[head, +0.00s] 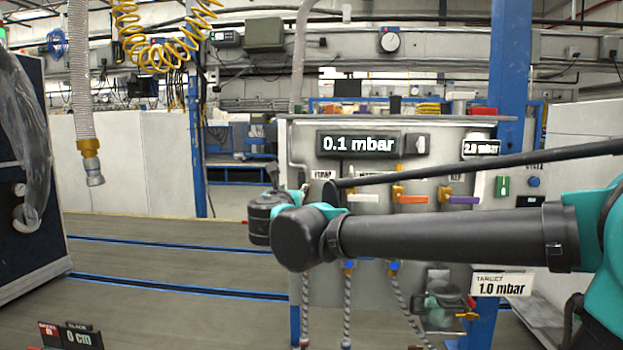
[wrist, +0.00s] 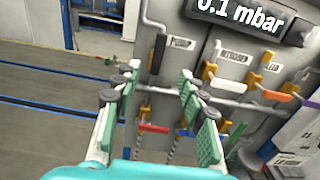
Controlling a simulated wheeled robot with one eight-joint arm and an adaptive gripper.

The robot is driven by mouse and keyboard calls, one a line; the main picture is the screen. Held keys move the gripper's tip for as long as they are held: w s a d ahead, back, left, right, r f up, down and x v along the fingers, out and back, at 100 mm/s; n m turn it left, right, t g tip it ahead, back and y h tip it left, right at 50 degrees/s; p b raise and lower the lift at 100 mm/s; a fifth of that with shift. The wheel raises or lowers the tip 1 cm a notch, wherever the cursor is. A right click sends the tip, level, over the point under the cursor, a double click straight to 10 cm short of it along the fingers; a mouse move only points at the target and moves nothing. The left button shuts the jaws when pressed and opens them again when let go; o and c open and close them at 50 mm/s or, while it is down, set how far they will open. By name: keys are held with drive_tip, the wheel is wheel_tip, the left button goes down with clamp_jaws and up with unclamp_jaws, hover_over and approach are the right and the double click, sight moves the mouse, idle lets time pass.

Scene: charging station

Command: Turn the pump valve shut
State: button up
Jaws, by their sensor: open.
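The valve panel (head: 440,230) stands in front of me. In the wrist view, a valve with a black, upright handle (wrist: 158,54) sits at the panel's left, beside a small label (wrist: 182,43) too blurred to read surely. In the head view a label that seems to read "PUMP" (head: 322,174) is at the same place; my arm hides most of the valve there. My gripper (wrist: 160,72) is open. Its two green-padded fingers point at the panel, one on each side of the black handle's line in the picture. I cannot tell whether they touch it.
To the right are valves with a white handle (wrist: 228,84) and an orange-red handle (wrist: 274,95). A red handle (wrist: 154,128) and a blue one (wrist: 185,133) sit lower. The display (head: 358,144) reads 0.1 mbar; the target sign (head: 500,284) reads 1.0 mbar.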

sight(301, 179)
drive_tip(key=w, duration=1.7)
drive_tip(key=shift+w+d, duration=0.1)
drive_tip(key=shift+d, duration=0.2)
clamp_jaws()
